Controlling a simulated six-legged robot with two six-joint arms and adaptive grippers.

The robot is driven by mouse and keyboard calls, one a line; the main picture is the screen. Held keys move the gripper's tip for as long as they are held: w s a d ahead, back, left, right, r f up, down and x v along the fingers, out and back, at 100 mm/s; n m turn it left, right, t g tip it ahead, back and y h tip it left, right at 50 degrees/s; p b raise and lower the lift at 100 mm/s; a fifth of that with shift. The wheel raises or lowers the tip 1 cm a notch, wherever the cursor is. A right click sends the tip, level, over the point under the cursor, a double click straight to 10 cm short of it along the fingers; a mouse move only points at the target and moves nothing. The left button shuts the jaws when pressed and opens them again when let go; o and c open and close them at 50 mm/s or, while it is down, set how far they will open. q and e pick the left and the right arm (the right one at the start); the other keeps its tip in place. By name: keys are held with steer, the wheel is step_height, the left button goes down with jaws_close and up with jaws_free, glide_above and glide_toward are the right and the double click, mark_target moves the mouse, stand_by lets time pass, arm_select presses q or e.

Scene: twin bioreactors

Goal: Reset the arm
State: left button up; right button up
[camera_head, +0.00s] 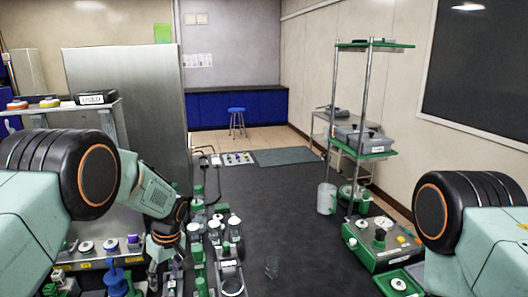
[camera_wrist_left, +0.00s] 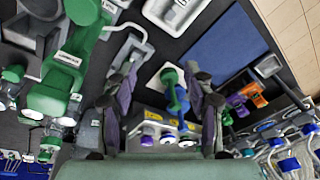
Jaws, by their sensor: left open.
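My left arm (camera_head: 150,190) comes in from the left and bends down over the bench equipment. My left gripper (camera_head: 165,262) hangs low at its end, beside several green-capped bottles and white-topped units. In the left wrist view the left gripper (camera_wrist_left: 158,95) shows two dark fingers spread apart with nothing held between them. A blue and green part (camera_wrist_left: 175,92) shows beyond the gap; I cannot tell its distance. My right arm (camera_head: 470,215) shows at the right edge, and its gripper is out of view.
A tall grey cabinet (camera_head: 128,105) stands at the left. A blue stool (camera_head: 236,112) stands far back.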

arm_select(q)
steer(key=s+f+m, duration=0.1)
steer(key=s+f, duration=0.2)
steer(key=s, duration=0.1)
steer(key=s+d+f+m+h, duration=0.1)
steer(key=s+f, duration=0.3)
steer(key=s+f+m, duration=0.1)
steer(key=s+f, duration=0.2)
steer(key=s, duration=0.1)
steer(key=shift+d+f+h, duration=0.3)
steer(key=shift+d, duration=0.1)
steer(key=s+d+f+m, duration=0.15)
steer(key=s+m, duration=0.55)
steer(key=s, duration=2.4)
step_height(320, 180, down, 23)
steer(key=b, duration=2.3)
steer(key=shift+w+a+f+h, duration=0.2)
steer(key=shift+w+a+h, duration=0.1)
steer(key=shift+h, duration=0.1)
steer(key=shift+s, duration=0.1)
steer(key=shift+c, duration=0.4)
